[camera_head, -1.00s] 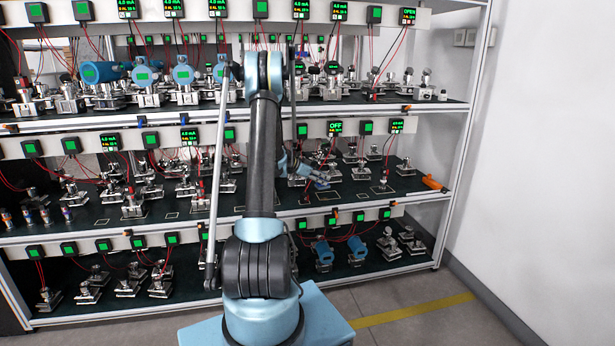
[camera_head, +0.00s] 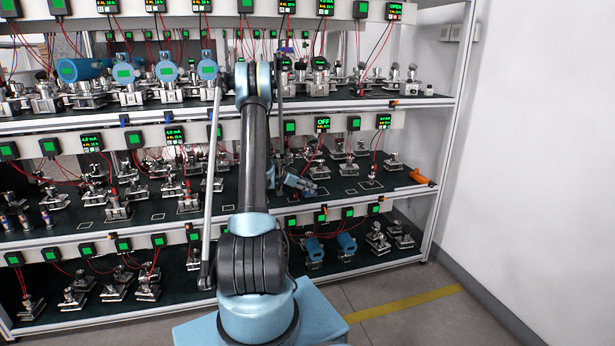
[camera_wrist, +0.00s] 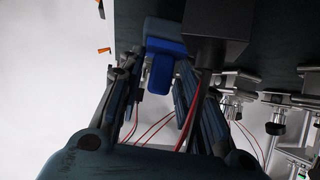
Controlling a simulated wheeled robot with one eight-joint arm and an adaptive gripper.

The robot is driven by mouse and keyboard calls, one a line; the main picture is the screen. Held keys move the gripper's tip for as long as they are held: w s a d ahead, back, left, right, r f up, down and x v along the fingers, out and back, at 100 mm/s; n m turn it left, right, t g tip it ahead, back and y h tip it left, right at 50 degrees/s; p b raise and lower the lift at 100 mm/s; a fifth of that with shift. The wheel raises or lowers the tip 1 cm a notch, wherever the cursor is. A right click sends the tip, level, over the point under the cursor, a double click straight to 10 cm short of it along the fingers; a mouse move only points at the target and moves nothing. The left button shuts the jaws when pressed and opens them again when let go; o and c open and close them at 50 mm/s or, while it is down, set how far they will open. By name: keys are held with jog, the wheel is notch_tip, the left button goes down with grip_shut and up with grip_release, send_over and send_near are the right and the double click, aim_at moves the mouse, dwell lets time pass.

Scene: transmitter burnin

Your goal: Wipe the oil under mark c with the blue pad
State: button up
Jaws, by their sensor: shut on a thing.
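My gripper (camera_wrist: 160,95) is shut on the blue pad (camera_wrist: 163,68), whose block sits between the fingertips in the wrist view. The pad is close to the dark shelf surface; I cannot tell whether it touches. In the head view my gripper (camera_head: 298,184) is over the right part of the middle shelf, small and partly hidden by my arm. White outlined squares lie on that shelf, one of them (camera_head: 350,191) just right of my gripper. No mark letter is readable, and I cannot make out any oil.
A dark box (camera_wrist: 216,35) is right beside the pad, with red wires below it. Metal fittings (camera_wrist: 278,122) stand to the right. An orange item (camera_head: 421,178) sits at the middle shelf's right end. Upper-shelf modules hang above my gripper. Open floor and a white wall lie right.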

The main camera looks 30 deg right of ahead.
jog(key=shift+f, duration=0.8)
jog(key=shift+s+d+r, duration=0.15)
jog(key=shift+d, duration=0.25)
jog(key=shift+s+d+r, duration=0.1)
jog(key=shift+d, duration=0.3)
grip_shut()
jog(key=shift+s+d+f, duration=0.1)
jog(key=shift+d+f, duration=0.05)
jog(key=shift+d, duration=0.5)
jog(key=shift+s+d, duration=0.1)
jog(key=shift+d, duration=0.3)
jog(key=shift+a, duration=0.55)
jog(key=shift+w+a, duration=0.25)
jog(key=shift+a, duration=0.45)
jog(key=shift+w+a, duration=0.2)
jog(key=shift+a, duration=0.45)
jog(key=shift+r, duration=4)
